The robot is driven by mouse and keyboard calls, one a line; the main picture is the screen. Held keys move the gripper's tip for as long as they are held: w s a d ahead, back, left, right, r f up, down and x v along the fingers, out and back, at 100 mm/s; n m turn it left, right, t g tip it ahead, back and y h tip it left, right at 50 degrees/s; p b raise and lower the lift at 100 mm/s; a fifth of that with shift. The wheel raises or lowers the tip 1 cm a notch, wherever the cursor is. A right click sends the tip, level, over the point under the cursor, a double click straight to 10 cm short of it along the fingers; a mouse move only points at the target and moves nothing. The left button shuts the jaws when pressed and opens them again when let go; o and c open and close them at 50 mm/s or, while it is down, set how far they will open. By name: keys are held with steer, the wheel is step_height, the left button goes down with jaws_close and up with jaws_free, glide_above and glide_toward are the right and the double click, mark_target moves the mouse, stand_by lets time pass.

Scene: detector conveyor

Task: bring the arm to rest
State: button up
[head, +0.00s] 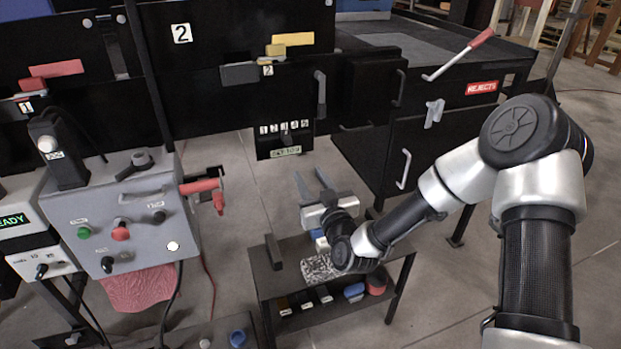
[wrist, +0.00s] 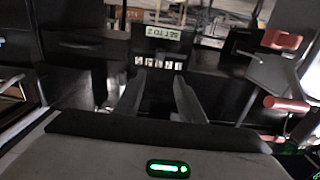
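My gripper (head: 314,187) is in the head view, held above a small low black table. Its two grey fingers point up and away, spread apart, with nothing visible between them. In the wrist view my gripper (wrist: 158,95) also shows two separate fingers with an empty gap. A black panel with a row of number tiles (wrist: 160,64) lies beyond the fingertips, apart from them. My arm reaches in from the right, bent at the elbow.
The low table (head: 262,283) holds several small coloured items. A grey control box (head: 150,215) with knobs and red handles (head: 203,187) stands at left. Open floor (head: 480,265) lies right of the low table.

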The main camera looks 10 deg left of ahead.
steer(key=s+d+r+g+h, duration=0.3)
steer(key=s+d+r+h, duration=0.15)
steer(key=d, duration=0.45)
steer(key=s+d+r+g+h, duration=0.3)
steer(key=s+d+r, duration=0.15)
steer(key=d, duration=0.45)
steer(key=s+d+r+m+g+h, duration=0.1)
steer(key=s+d+r+m, duration=0.15)
steer(key=s, duration=0.55)
steer(key=s+d+r+m+g, duration=0.1)
steer(key=s+d+r+m, duration=0.1)
steer(key=s+d, duration=0.35)
steer(key=s+d+r+m+g+h, duration=0.1)
steer(key=s+d+r+m+g, duration=0.1)
steer(key=s, duration=0.7)
step_height(320, 180, up, 16)
steer(key=p, duration=1.6)
steer(key=shift+d+f, duration=0.15)
steer(key=shift+s, duration=0.1)
